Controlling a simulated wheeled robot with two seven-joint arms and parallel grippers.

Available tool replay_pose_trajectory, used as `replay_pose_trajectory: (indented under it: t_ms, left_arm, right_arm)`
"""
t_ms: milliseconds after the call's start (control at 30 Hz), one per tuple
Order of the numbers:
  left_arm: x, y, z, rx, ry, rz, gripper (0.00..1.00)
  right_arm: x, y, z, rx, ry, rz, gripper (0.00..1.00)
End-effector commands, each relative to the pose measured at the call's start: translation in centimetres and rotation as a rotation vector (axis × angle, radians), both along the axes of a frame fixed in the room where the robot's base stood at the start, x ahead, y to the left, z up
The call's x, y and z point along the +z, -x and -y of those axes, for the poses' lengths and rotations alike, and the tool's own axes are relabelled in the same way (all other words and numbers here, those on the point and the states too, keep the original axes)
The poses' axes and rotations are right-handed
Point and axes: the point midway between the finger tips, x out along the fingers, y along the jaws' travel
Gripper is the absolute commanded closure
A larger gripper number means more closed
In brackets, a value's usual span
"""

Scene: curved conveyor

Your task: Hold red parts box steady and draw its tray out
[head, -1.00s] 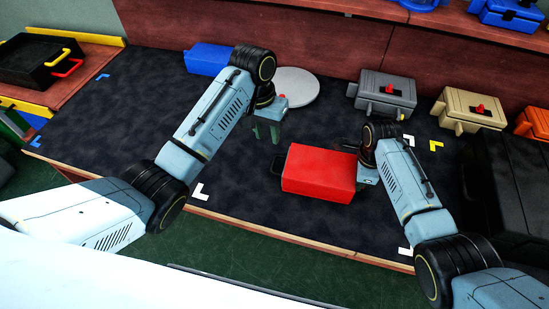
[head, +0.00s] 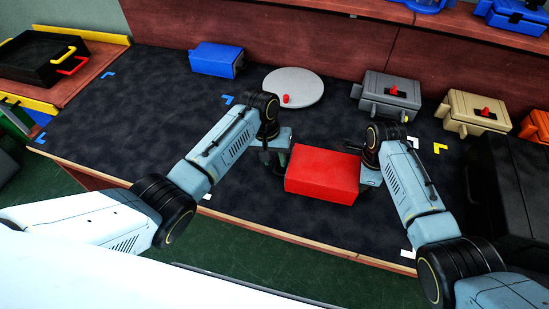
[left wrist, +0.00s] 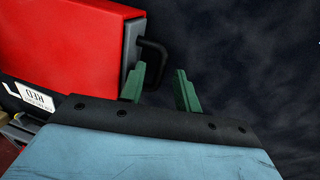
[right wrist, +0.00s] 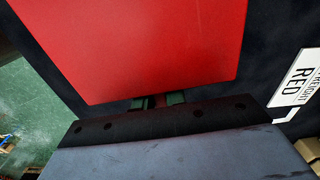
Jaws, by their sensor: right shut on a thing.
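The red parts box (head: 322,174) stands on the dark mat near its front edge. A grey end face and a black handle (left wrist: 153,52) show on it in the left wrist view. My left gripper (head: 276,163) is at the box's left end. Its green fingers (left wrist: 160,88) are open, and the handle reaches into the space between them without visible grip. My right gripper (right wrist: 157,101) is shut at the box's right end; its fingertips are partly hidden under the red body (right wrist: 150,45). The tray inside the box is not visible.
A grey disc (head: 293,86) with a red knob lies behind the left gripper. A blue box (head: 217,60), a grey box (head: 390,93) and a tan box (head: 472,112) stand along the back. A black case (head: 515,185) is at right. The mat's left side is clear.

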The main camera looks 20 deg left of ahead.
Motion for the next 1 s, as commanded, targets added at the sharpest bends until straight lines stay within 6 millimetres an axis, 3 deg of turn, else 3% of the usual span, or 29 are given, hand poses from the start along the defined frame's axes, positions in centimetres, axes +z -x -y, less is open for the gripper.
replay_pose_trajectory:
  t_ms: [367, 600, 900, 1000]
  left_arm:
    - [-0.6, 0.0, 0.1, 0.000, -0.001, 0.001, 0.68]
    - [-0.6, 0.0, 0.1, 0.000, -0.001, 0.001, 0.99]
    - [-0.6, 0.0, 0.0, 0.000, -0.001, 0.001, 1.00]
    - [-0.6, 0.0, -0.9, 0.003, -0.003, 0.000, 1.00]
  right_arm:
    - [0.0, 0.0, 0.0, 0.000, 0.000, -0.001, 1.00]
    - [0.0, 0.0, 0.0, 0.000, 0.000, -0.001, 1.00]
    - [0.0, 0.0, 0.0, 0.000, 0.001, 0.000, 1.00]
    - [0.0, 0.0, 0.0, 0.000, 0.001, 0.000, 1.00]
